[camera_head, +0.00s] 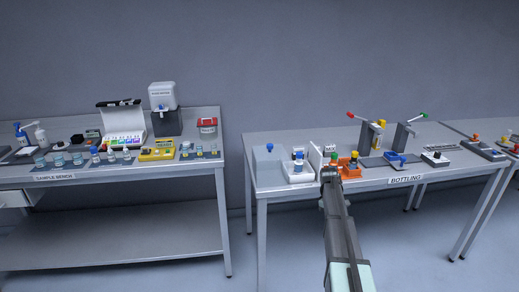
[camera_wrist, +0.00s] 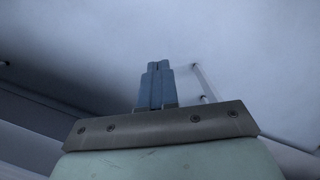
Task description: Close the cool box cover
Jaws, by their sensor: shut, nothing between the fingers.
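A small white box (camera_head: 299,178), which looks like the cool box, stands near the front left of the bottling table in the head view. A blue-capped bottle (camera_head: 299,156) shows in it. A thin white panel (camera_head: 314,157) stands upright at its right side and looks like its cover, open. My gripper (camera_head: 328,172) is just right of this panel; I cannot tell whether they touch. In the wrist view the fingers (camera_wrist: 158,66) are shut and empty. A pale thin edge (camera_wrist: 204,82) shows to their right, possibly the panel.
A blue-grey block (camera_head: 268,168) stands left of the white box. An orange tray (camera_head: 350,171) with bottles is close to the right of my gripper. Levered stands (camera_head: 403,138) are farther right. The sample bench (camera_head: 120,176) is left, across a gap.

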